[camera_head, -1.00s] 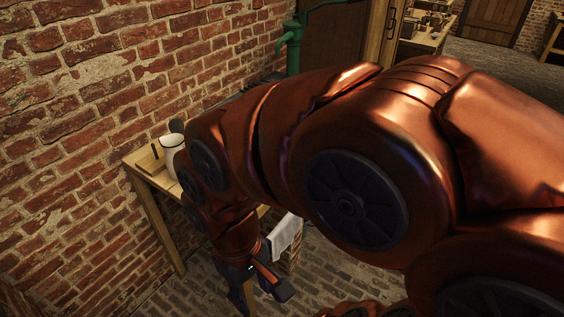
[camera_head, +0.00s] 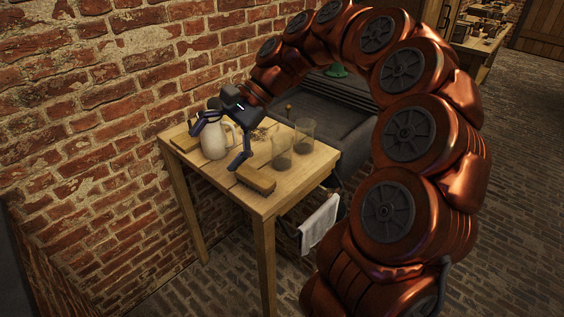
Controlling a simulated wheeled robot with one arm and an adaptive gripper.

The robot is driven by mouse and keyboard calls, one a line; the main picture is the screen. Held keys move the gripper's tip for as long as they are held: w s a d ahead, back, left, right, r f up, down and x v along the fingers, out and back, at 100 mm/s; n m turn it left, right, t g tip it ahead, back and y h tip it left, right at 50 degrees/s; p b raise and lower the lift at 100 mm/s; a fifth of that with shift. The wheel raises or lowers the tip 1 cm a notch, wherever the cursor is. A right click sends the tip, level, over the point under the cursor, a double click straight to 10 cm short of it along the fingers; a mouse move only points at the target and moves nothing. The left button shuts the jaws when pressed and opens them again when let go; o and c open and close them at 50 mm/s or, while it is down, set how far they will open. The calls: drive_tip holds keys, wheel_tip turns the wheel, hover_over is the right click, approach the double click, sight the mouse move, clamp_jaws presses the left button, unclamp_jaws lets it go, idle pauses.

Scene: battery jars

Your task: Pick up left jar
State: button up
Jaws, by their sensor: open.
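Two clear glass jars stand upright on the wooden table. The left jar (camera_head: 282,152) is nearer the front, and the right jar (camera_head: 304,136) is behind it to the right. My gripper (camera_head: 217,147) is open, with its fingers spread, to the left of both jars. A pale jug (camera_head: 212,141) shows between its fingers. I cannot tell whether the fingers touch the jug or are only in front of or above it. Nothing is held at the left jar, and the gripper is apart from it.
A wooden block (camera_head: 257,179) lies at the table's front, and another (camera_head: 185,143) at the left. Small dark bits (camera_head: 258,132) lie behind the left jar. The table (camera_head: 224,180) stands by a brick wall, with a dark sink (camera_head: 340,122) behind. A white towel (camera_head: 319,224) hangs at right.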

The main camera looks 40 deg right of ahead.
drive_tip(key=w+d+f+m+t+y+b, duration=0.1)
drive_tip(key=w+d+f+m+t+b, duration=0.1)
drive_tip(key=w+d+m, duration=0.4)
drive_tip(key=m+t+b, duration=0.3)
drive_tip(key=m+t, duration=0.2)
drive_tip(key=m, duration=0.3)
approach(282, 139)
drive_tip(key=s+a, duration=0.1)
drive_tip(key=a, duration=0.2)
drive_tip(key=shift+a+r+x, duration=0.1)
drive_tip(key=shift+r+x, duration=0.05)
drive_tip(key=shift+x, duration=1.1)
drive_tip(key=shift+a+r+x, duration=0.1)
drive_tip(key=shift+r+x, duration=0.05)
drive_tip(key=shift+x, duration=1.1)
drive_tip(key=shift+a+r+x, duration=0.1)
drive_tip(key=shift+r+x, duration=0.05)
drive_tip(key=shift+x, duration=1.1)
drive_tip(key=c, duration=1.7)
